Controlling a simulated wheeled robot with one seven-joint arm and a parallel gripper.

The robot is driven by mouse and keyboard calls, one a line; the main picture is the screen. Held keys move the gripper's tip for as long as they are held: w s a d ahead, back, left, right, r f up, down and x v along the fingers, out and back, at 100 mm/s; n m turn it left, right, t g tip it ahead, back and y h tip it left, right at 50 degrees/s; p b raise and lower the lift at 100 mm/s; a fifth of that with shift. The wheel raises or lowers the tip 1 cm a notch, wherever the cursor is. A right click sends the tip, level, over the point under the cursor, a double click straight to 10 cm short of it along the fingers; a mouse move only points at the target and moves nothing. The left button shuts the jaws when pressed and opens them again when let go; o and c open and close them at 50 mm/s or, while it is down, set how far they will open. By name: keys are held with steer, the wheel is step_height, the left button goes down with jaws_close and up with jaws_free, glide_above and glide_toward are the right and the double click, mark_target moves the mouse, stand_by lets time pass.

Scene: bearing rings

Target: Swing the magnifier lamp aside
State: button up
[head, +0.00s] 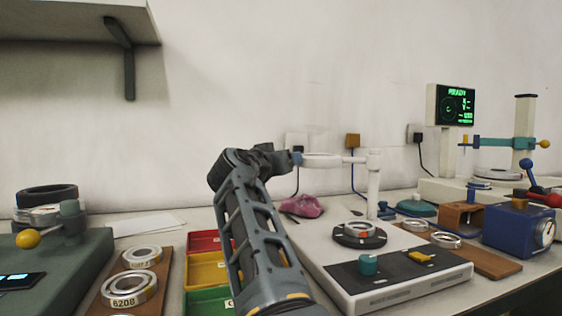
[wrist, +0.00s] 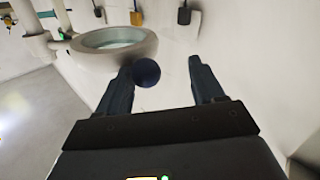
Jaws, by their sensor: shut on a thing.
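The magnifier lamp has a white post (head: 374,188) on the white bench instrument and a short arm reaching left to a round lens ring (head: 322,160). A small dark blue knob (head: 297,158) sits on the ring's left side. In the wrist view the pale ring (wrist: 146,42) lies just beyond the fingers, and the blue knob (wrist: 147,73) is between them. My gripper (wrist: 162,68) is shut on the knob; in the head view its fingers are largely hidden behind my own wrist.
Below the lamp, a bearing ring (head: 360,229) sits on a dark round stage. Red, yellow (head: 206,271) and green bins stand left of my arm. A pink cloth (head: 301,206) lies behind it. A blue gauge box (head: 519,228) and a screen (head: 455,106) are at right.

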steer(key=shift+d+f, duration=0.1)
steer(key=shift+f, duration=0.15)
steer(key=p+v, duration=0.1)
steer(key=v, duration=0.7)
steer(key=shift+r+p, duration=0.3)
stand_by(1.1)
